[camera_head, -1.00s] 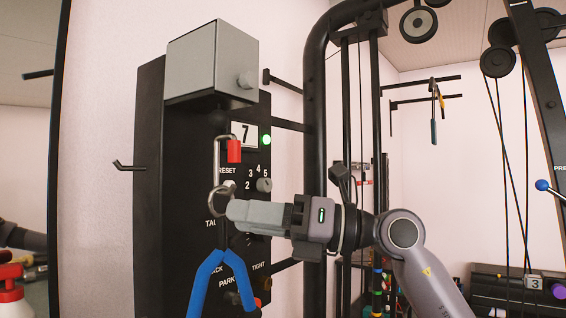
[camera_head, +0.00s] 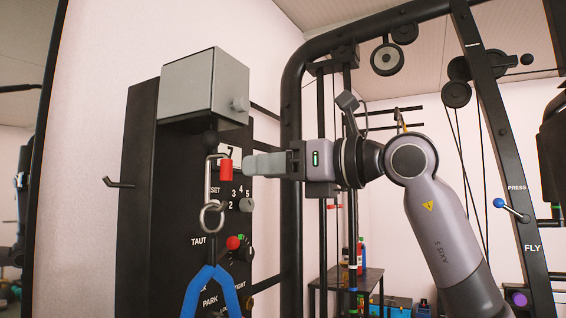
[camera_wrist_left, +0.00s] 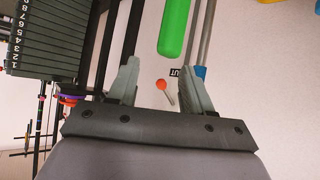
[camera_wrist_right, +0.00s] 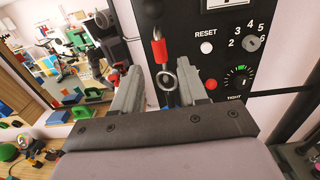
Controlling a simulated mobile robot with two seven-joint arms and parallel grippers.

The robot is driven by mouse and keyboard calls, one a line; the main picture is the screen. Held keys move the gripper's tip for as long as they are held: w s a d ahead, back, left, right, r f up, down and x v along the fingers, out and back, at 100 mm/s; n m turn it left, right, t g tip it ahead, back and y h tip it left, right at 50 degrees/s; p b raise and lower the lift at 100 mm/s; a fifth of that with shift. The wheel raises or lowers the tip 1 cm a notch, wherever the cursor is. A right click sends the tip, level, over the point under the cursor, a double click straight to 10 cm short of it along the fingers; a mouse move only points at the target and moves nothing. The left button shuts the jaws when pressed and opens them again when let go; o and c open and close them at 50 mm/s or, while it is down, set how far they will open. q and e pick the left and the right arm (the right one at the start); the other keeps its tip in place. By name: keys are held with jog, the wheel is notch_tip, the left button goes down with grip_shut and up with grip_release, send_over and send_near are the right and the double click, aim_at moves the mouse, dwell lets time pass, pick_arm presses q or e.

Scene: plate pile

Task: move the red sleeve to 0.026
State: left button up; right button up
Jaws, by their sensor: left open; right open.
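The red sleeve (camera_head: 226,170) sits on the metal carabiner (camera_head: 208,180) hanging below the grey box in the head view. In the right wrist view the sleeve (camera_wrist_right: 159,51) is upright, beyond the fingertips and above the metal ring (camera_wrist_right: 168,80). My right gripper (camera_head: 248,165) is at sleeve height just right of it in the head view; whether it touches cannot be told there. In its wrist view the right gripper (camera_wrist_right: 164,82) is open with nothing gripped. My left gripper (camera_wrist_left: 160,68) shows only in its wrist view, open and empty.
The black panel (camera_head: 145,190) with knobs and labels stands behind the carabiner. The grey box (camera_head: 203,88) overhangs it. Blue straps (camera_head: 208,285) hang from the ring (camera_head: 212,215). A green cylinder (camera_wrist_left: 174,28) and an orange-tipped lever (camera_wrist_left: 162,85) lie beyond my left fingers.

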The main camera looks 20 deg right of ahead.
aim_at(231, 170)
jog(key=p+x, duration=0.2)
jog(key=x, duration=0.3)
jog(key=shift+w+a+r, duration=0.1)
jog(key=shift+p+x, duration=0.85)
jog(key=shift+x, duration=0.6)
grip_shut()
